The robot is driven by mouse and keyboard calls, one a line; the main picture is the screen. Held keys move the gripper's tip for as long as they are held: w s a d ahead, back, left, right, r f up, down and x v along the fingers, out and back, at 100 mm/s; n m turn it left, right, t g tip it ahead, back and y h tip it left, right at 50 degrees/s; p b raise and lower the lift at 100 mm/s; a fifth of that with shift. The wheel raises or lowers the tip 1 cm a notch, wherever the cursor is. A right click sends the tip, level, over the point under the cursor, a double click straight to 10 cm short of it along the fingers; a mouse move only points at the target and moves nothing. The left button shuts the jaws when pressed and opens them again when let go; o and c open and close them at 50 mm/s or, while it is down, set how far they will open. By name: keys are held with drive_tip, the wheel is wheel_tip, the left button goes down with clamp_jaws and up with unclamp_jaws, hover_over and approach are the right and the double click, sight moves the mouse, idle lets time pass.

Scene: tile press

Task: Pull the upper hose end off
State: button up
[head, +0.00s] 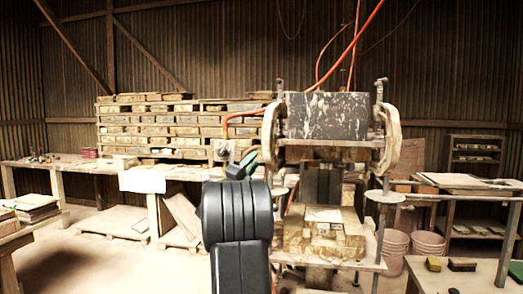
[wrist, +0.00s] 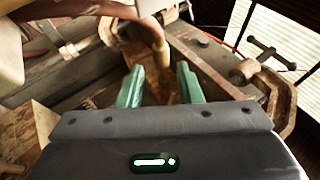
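In the head view an orange-red hose (head: 245,113) leaves the left side of the press (head: 327,116) and bends down at its left end. My gripper (head: 242,165), with green fingers, is just below and right of that bend. In the wrist view my gripper (wrist: 160,72) is open, its two green fingers apart with nothing clasped. A curved brownish tube (wrist: 157,38), perhaps the hose end, comes down just beyond the gap between the fingertips. I cannot tell whether anything touches it. The joint at the hose's lower end is too small to make out.
A rusty clamp with a T-handle (wrist: 262,68) is close on the right in the wrist view. A workbench (head: 90,168) stands at the left, with stacked wooden trays (head: 180,130) behind. Pink buckets (head: 428,244) stand right of the press. Open floor lies at the left.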

sight(261, 149)
drive_tip(key=p+x, duration=0.1)
drive_tip(key=x, duration=0.5)
drive_tip(key=shift+d, duration=0.25)
drive_tip(key=shift+r, duration=0.1)
clamp_jaws()
drive_tip(key=shift+w+a+r+p, duration=0.1)
drive_tip(key=shift+a+p, duration=0.4)
drive_tip(key=shift+w+a+p, duration=0.2)
drive_tip(key=shift+a+p, duration=0.15)
drive_tip(key=shift+a, duration=0.8)
